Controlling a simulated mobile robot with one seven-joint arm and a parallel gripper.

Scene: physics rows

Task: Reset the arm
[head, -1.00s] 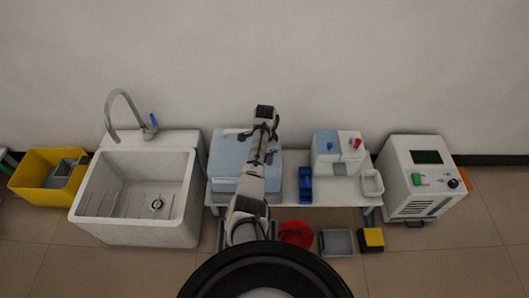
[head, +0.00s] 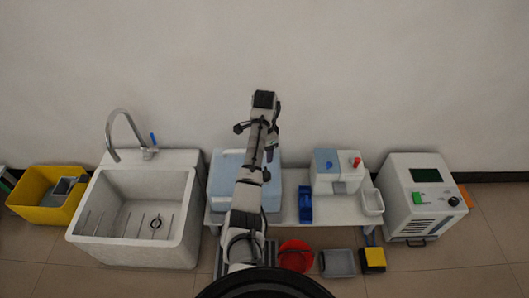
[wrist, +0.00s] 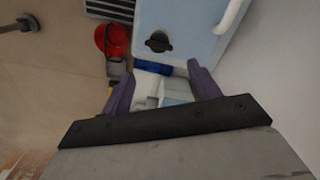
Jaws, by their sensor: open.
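My arm reaches up the middle of the head view, in front of the light blue box (head: 221,172) on the low white table (head: 340,212). The gripper end is hard to make out against the arm there. In the wrist view my gripper (wrist: 162,84) has its two dark purple fingers spread apart, with nothing held between them. The light blue box also shows in the wrist view (wrist: 190,28), above the fingers. The blue rack (wrist: 152,67) and pale table items show beyond the gap.
A stone sink (head: 135,240) and yellow bin (head: 40,205) stand left. On the table are a blue rack (head: 305,205), a white-blue device (head: 337,180) and a white tray (head: 372,202). A white machine (head: 420,210) stands right. A red bowl (head: 295,255) lies below.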

